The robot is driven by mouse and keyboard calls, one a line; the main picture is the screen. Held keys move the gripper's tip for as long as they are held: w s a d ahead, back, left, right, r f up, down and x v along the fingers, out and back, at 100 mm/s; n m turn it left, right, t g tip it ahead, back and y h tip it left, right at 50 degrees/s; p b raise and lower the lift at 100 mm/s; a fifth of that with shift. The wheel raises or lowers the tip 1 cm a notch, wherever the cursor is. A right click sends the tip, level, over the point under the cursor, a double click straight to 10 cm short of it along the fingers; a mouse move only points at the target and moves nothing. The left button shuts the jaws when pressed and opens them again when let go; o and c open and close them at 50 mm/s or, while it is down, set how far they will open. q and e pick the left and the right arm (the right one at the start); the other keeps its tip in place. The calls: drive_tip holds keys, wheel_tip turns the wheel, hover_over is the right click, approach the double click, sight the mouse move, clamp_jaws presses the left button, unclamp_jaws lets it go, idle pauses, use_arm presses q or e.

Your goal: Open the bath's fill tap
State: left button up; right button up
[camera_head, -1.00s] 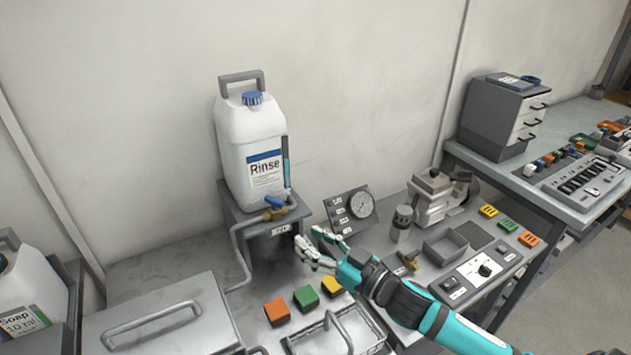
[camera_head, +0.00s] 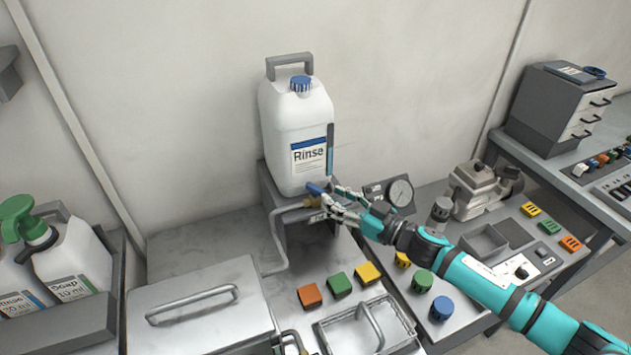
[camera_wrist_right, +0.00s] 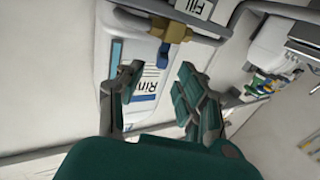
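The fill tap is a brass valve (camera_head: 313,202) with a blue lever (camera_head: 315,188), at the foot of the white Rinse canister (camera_head: 295,125). In the right wrist view the brass body (camera_wrist_right: 178,32) and blue lever (camera_wrist_right: 163,53) show beside a label reading "Fill" (camera_wrist_right: 192,8). My right gripper (camera_head: 328,204) is close to the tap's right side in the head view. In the wrist view the gripper (camera_wrist_right: 158,78) is open, with nothing between its fingers, and the lever lies beyond the fingertips. Contact with the lever cannot be told. My left gripper is not in view.
A grey pipe (camera_head: 277,240) runs from the tap towards the lidded steel bath (camera_head: 185,318). A pressure gauge (camera_head: 400,191) stands behind my right forearm. Coloured blocks and a wire basket (camera_head: 340,335) lie in front; soap bottles (camera_head: 80,260) stand at left.

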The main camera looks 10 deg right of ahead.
sight(315, 187)
drive_tip(key=p+x, duration=0.1)
drive_tip(key=x, duration=0.4)
drive_tip(key=shift+w+a, duration=0.55)
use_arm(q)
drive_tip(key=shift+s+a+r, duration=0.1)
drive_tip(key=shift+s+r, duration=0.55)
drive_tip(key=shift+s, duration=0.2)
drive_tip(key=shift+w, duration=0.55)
use_arm(e)
clamp_jaws()
